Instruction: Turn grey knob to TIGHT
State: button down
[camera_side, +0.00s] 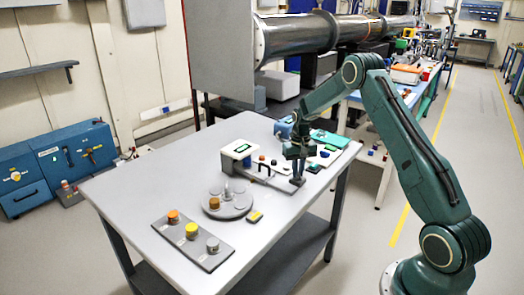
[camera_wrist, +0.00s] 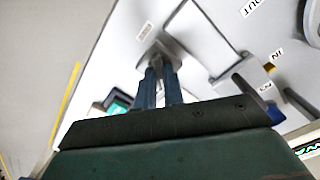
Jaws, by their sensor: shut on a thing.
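A grey knob (camera_side: 212,245) stands on the dark strip plate (camera_side: 186,244) at the table's front, right of a yellow knob (camera_side: 192,231) and an orange knob (camera_side: 173,216). Its markings are too small to read. My gripper (camera_side: 298,168) is well away from it, toward the table's far right side. The gripper is shut on a small grey post-like piece with a flat dark foot (camera_side: 298,182). In the wrist view, the blue fingers (camera_wrist: 160,85) close around this grey piece (camera_wrist: 162,48). The grey knob cannot be made out in the wrist view.
A round grey tray (camera_side: 240,209) with small pieces lies mid-table, with a yellow-black block (camera_side: 255,216) beside it. The table's left part is clear.

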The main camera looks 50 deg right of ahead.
jog(key=shift+r+m, duration=0.1)
jog(key=shift+m, duration=0.7)
jog(key=c, duration=1.5)
grip_release()
notch_tip(320, 180, up, 14)
